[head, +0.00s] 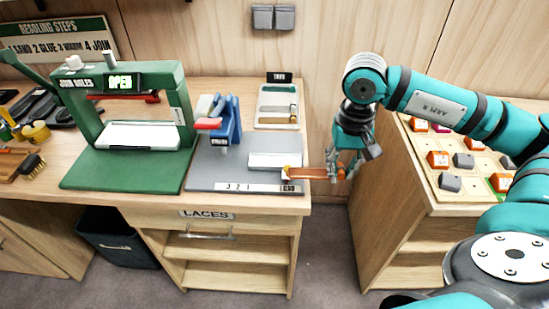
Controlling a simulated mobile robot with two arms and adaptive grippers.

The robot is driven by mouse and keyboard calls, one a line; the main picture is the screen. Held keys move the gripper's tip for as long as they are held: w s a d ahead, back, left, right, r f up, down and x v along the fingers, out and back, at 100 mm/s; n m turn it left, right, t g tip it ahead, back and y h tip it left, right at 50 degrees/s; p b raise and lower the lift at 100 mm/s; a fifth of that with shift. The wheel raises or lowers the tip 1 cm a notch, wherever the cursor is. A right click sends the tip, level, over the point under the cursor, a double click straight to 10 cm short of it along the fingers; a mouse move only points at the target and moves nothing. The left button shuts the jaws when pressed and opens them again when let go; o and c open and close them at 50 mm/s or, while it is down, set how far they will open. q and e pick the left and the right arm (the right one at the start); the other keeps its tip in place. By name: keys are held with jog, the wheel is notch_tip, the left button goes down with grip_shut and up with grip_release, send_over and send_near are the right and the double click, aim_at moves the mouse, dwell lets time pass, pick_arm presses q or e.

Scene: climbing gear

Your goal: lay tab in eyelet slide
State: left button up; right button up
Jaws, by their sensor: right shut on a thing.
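The tab is a brown-orange strip (312,173), held flat by my right gripper (342,172), which is shut on its right end. Its left end reaches over the right edge of the grey eyelet station base (222,172). A pale slide block (275,160) lies on that base beside the tab's left end, with a small yellow piece near the tip. I cannot tell whether the tab touches the slide or is just above it. The blue eyelet press (228,122) stands behind on the same base. My left gripper is not in view.
A numbered strip (245,187) runs along the base's front. A tray (276,108) stands behind. The green sole press (128,125), showing "OPEN", is at left. A gap separates this bench from the right one, which bears a board of climbing holds (455,190).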

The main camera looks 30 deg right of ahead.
jog(key=w+p, duration=0.1)
jog(key=w, duration=0.3)
jog(key=w+a+f+p, duration=0.1)
jog(key=w+p, duration=0.1)
jog(key=w, duration=0.3)
jog(key=w+a+p, duration=0.1)
jog(key=w, duration=0.4)
jog(key=shift+w+a+f, duration=0.15)
jog(key=shift+a+f, duration=0.1)
notch_tip(320, 180, down, 3)
jog(key=shift+f+p, duration=0.15)
jog(key=shift+p, duration=0.9)
jog(key=shift+f, duration=0.2)
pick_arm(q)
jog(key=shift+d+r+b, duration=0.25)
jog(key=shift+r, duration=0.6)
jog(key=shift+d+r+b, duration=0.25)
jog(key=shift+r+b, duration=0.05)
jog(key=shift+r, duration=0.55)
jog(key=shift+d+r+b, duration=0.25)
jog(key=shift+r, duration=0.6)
pick_arm(e)
jog(key=shift+f, duration=0.55)
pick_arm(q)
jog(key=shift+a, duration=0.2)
pick_arm(e)
jog(key=o, duration=0.9)
jog(key=shift+c, duration=0.2)
